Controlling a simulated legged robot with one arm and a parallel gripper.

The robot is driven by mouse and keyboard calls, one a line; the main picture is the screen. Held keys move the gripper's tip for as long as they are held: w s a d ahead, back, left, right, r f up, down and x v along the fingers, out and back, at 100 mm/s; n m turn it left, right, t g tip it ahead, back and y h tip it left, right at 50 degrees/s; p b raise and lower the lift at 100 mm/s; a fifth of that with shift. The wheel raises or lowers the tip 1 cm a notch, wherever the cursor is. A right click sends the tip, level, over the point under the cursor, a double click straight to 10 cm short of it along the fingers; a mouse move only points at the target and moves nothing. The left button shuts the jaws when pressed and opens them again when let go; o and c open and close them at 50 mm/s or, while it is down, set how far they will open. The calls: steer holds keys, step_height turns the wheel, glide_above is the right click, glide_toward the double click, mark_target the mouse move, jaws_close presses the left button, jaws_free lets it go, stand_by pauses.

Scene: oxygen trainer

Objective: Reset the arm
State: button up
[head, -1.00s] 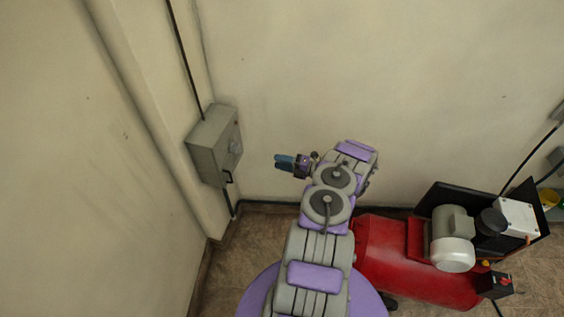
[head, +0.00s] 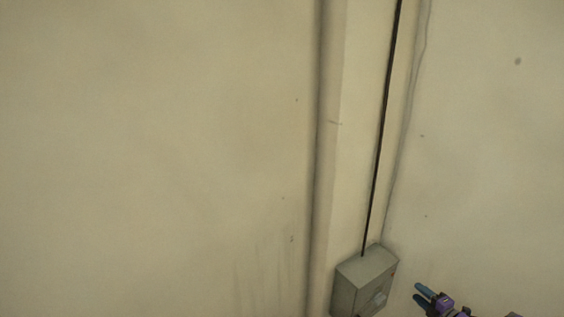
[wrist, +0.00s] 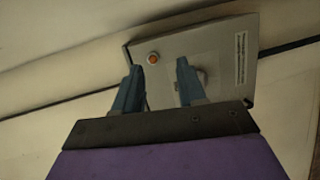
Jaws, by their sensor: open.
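My gripper (head: 420,293) shows at the bottom right of the head view, its two blue fingers apart and pointing up and left. It is just to the right of a grey wall box (head: 358,283), with nothing between its fingers. In the wrist view my gripper (wrist: 157,84) is open in front of the box (wrist: 215,48). The box's face shows an orange-red button (wrist: 153,58), a white label strip (wrist: 240,58) and a switch partly hidden behind the right finger. I cannot tell whether the fingers touch the box. Most of my arm is out of the head view.
A black conduit (head: 383,130) runs up the wall from the box. A pale vertical pipe or pillar (head: 328,130) stands left of it. Bare cream wall (head: 150,140) fills the left side. The floor is out of the head view.

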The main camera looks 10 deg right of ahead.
steer(key=w+r+m+g+h, duration=0.1)
steer(key=w+r+m+h, duration=0.2)
steer(key=w+r, duration=0.45)
steer(key=a+r+m+g+h, duration=0.45)
steer(key=a+r+m, duration=0.35)
steer(key=a+r, duration=0.55)
steer(key=s+a+r+m+g+y, duration=0.1)
steer(key=s+a+r+m+g, duration=0.15)
steer(key=s+a, duration=0.7)
steer(key=s+a+r+m+g+y, duration=0.1)
steer(key=s+a+r+m+g, duration=0.2)
steer(key=s+a, duration=0.65)
steer(key=s+a+m+g+y, duration=0.1)
steer(key=s+a, duration=0.3)
steer(key=s, duration=0.4)
steer(key=s+a+m+g, duration=0.1)
steer(key=s+a+g, duration=0.2)
steer(key=s, duration=0.6)
steer(key=s+a+m+g+y, duration=0.1)
steer(key=s+a+g, duration=0.1)
steer(key=s+a, duration=0.4)
steer(key=s+b, duration=0.1)
steer(key=s, duration=0.2)
steer(key=shift+s+a+f+g+y, duration=0.2)
steer(key=shift+a+f+g+y, duration=0.1)
steer(key=shift+a+y, duration=0.1)
steer(key=shift+d, duration=0.15)
